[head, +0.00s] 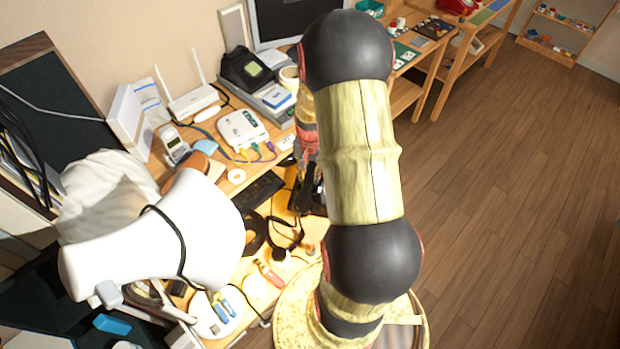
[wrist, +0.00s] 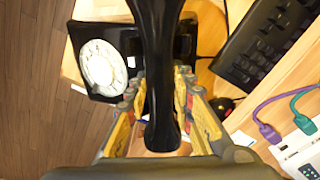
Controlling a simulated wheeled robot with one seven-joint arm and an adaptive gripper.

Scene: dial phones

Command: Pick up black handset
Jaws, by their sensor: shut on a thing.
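The black handset (wrist: 160,45) runs upright through the middle of the wrist view, close to the camera. My gripper (wrist: 160,88) is shut on it, with one yellow-sided finger on each side. The black dial phone body (wrist: 98,62), with a white dial, lies behind and to the left of the handset. The handset hides part of the phone body; I cannot tell how far above it the handset is. In the head view, black phone parts (head: 305,190) show beside my arm, which hides much of that spot.
A black keyboard (wrist: 268,40) lies right of the handset. A white router (head: 242,129) with coloured cables, a cordless phone (head: 173,143) and a large white lamp (head: 165,240) crowd the desk. Headphones (head: 275,235) lie nearer. Open floor (head: 500,190) is at right.

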